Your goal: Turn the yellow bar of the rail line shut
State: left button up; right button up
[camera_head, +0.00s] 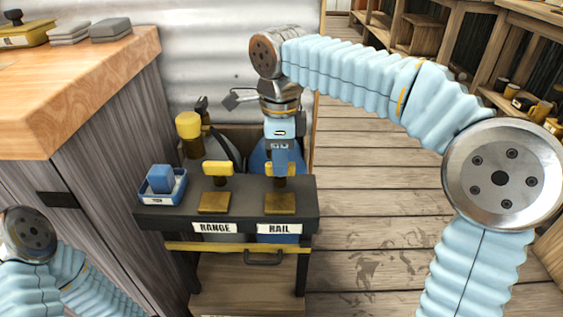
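The rail line's yellow bar (269,168) stands on a short post over a brass plate (281,206), behind the RAIL label (279,228) on the dark stand. My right gripper (281,172) points down at this bar. Yellow shows on both sides of the fingers, and the bar's middle is hidden behind them. I cannot tell whether the fingers are shut on it. The bar looks crosswise in the picture, much like the yellow RANGE bar (217,168) to its left. Of my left arm only links show at the lower left; its gripper is out of view.
A blue block (160,179) sits in a small tray at the stand's left end. A yellow-topped item (189,125) and a blue rounded thing (262,158) stand behind. A wooden counter (100,75) rises at left. Plank floor (365,215) is open at right.

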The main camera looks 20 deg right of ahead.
jog(key=shift+c, duration=1.3)
